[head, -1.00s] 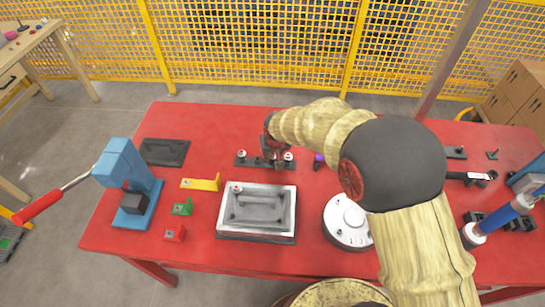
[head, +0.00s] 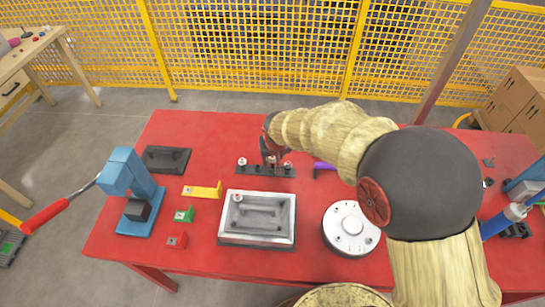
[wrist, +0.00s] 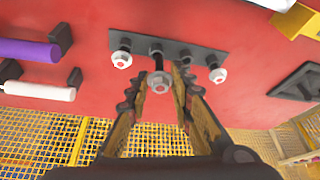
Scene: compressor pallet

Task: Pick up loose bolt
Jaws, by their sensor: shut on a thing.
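A dark bar (head: 250,170) lies across the back middle of the red table. Bolts with pale heads stand at its left (head: 242,161) and right (head: 288,164) ends. My gripper (head: 270,163) points down over the middle of the bar. In the wrist view the bar (wrist: 190,55) carries the two end bolts, and a middle bolt (wrist: 158,82) stands between my fingers (wrist: 160,85). My gripper is shut on this middle bolt. It shows more shaft and looks nearer the camera than the others. I cannot tell whether its foot is clear of the bar.
A grey metal tray (head: 230,237) and a white round plate (head: 350,230) lie in front of the bar. A blue press (head: 130,180) stands at the left, by a yellow bracket (head: 203,190). A purple cylinder (wrist: 25,52) lies beside the bar.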

